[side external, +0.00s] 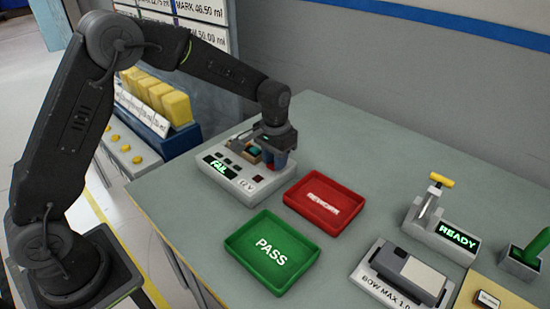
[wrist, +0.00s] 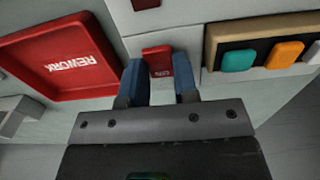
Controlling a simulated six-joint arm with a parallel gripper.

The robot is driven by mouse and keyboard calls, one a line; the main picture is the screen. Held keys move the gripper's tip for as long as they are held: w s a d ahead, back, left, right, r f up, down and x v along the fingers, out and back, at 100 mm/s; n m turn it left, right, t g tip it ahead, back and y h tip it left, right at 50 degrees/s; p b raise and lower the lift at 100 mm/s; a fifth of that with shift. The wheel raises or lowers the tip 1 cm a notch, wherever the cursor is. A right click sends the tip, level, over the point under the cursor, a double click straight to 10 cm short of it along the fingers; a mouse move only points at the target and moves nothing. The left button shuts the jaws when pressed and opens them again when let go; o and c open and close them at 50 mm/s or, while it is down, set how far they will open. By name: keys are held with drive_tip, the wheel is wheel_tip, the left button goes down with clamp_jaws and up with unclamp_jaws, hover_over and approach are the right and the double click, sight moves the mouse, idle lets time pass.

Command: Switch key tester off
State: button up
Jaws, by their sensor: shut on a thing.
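The key tester (side external: 228,184) is a pale box on the bench with a lit green display, which seems to read FAIL, and small dark buttons. My gripper (side external: 277,166) is low at the tester's right end in the side view. In the wrist view, the blue fingers of my gripper (wrist: 160,78) stand on either side of a small red switch (wrist: 157,58) on the tester's face, shut on it. A tan-framed key module (wrist: 262,36) with green, orange and white keys sits beside it. The switch is hidden behind the fingers in the side view.
A red REWORK tray (side external: 325,223) lies close to the right of the tester, with a green PASS tray (side external: 290,284) in front. A fixture with a READY display (side external: 458,236) and a BOW MAX device (side external: 425,274) stand farther right. The back of the bench is clear.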

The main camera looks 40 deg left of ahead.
sight(271, 166)
drive_tip(key=shift+s+t, duration=0.1)
drive_tip(key=shift+t, duration=0.5)
drive_tip(key=o, duration=0.9)
drive_tip(key=r, duration=0.4)
drive_tip(key=s+r, duration=0.1)
drive_tip(key=r, duration=0.8)
drive_tip(key=shift+s+r, duration=0.2)
drive_tip(key=shift+r, duration=0.15)
